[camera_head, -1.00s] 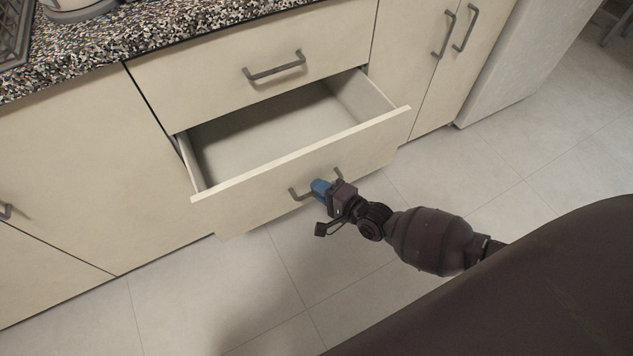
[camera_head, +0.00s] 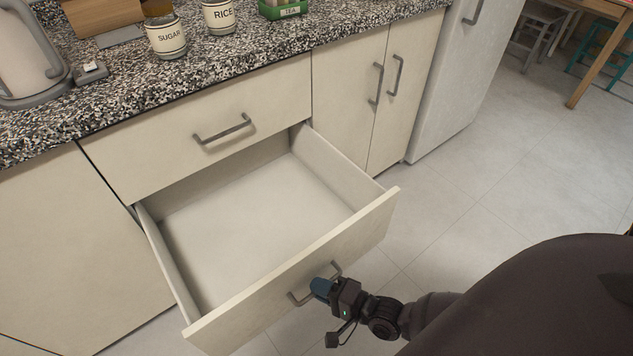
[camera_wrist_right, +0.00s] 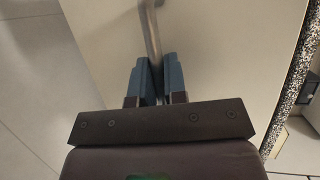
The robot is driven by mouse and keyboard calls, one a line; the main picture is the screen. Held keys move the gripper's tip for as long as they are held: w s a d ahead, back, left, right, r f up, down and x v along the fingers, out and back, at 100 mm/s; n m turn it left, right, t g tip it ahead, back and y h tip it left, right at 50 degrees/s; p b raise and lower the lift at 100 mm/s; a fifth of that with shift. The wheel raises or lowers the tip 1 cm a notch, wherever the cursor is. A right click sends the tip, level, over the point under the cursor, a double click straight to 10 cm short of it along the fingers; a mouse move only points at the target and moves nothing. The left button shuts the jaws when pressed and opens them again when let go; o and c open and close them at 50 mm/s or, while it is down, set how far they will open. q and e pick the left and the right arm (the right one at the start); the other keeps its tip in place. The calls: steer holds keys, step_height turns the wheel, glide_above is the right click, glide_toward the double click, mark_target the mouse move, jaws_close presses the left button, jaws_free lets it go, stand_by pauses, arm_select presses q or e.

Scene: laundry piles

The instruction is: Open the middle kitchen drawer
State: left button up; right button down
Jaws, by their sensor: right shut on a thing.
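The open drawer (camera_head: 285,268) sits below a shut top drawer and is pulled well out; its inside is bare. Its front carries a grey bar handle (camera_head: 336,267). My right gripper (camera_head: 318,288) is shut on this handle at the front of the drawer. In the right wrist view, the blue fingers of the right gripper (camera_wrist_right: 158,80) stand on either side of the handle (camera_wrist_right: 151,32). My left gripper is not in view.
The shut top drawer (camera_head: 270,95) has its own handle. A speckled counter (camera_head: 270,48) above holds a kettle (camera_head: 28,55), a sugar canister (camera_head: 166,38) and a rice canister (camera_head: 219,15). A white appliance (camera_head: 455,85) stands right of the cupboard doors (camera_head: 345,75). Tiled floor lies open at the right.

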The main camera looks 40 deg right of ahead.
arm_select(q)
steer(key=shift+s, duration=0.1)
arm_select(e)
steer(key=c, duration=1.2)
jaws_free()
arm_select(q)
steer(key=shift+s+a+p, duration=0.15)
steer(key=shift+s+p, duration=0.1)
steer(key=shift+p, duration=0.25)
arm_select(e)
steer(key=v, duration=0.7)
steer(key=shift+s, duration=0.25)
steer(key=shift+d+r, duration=0.1)
steer(key=shift+d, duration=0.05)
